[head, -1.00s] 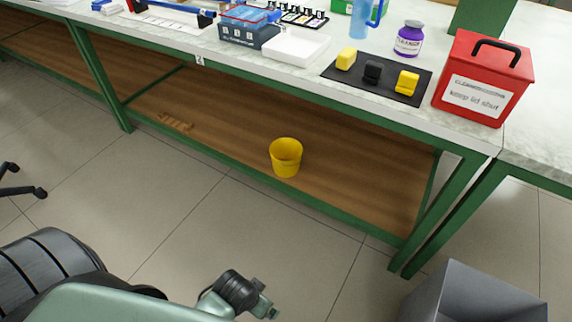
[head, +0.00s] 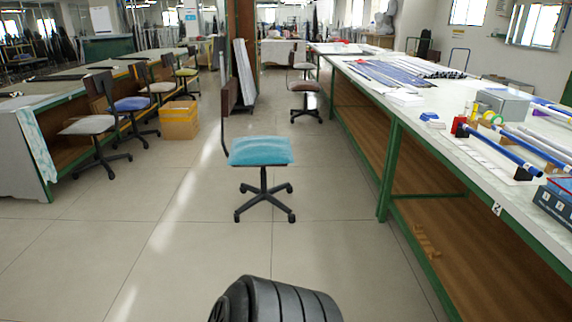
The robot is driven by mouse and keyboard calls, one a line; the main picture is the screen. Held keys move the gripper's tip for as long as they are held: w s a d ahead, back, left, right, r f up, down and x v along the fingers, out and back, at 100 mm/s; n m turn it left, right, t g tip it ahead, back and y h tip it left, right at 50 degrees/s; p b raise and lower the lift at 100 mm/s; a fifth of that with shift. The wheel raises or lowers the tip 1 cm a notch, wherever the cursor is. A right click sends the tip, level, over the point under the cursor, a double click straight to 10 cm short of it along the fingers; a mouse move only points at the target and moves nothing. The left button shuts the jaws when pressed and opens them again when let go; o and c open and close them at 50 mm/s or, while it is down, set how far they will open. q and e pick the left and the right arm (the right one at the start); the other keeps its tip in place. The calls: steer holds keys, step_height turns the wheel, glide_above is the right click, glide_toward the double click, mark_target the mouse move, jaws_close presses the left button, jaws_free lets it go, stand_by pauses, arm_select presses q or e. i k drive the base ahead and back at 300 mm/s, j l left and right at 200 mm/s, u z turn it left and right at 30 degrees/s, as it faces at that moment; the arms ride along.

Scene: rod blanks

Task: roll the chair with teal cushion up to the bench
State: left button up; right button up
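The chair with the teal cushion (head: 261,151) stands on the tiled floor in the middle of the head view. Its dark backrest is at its left side and its black wheeled base (head: 264,202) rests on the floor. The bench (head: 396,152), with green legs and a pale top, runs along the right. A gap of bare floor lies between the chair and the bench. A dark ribbed part of my own body shows at the bottom. Neither of my grippers is in view.
Floor around the teal chair is clear.

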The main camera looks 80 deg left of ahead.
mark_target(263, 193)
steer(key=u, duration=2.95)
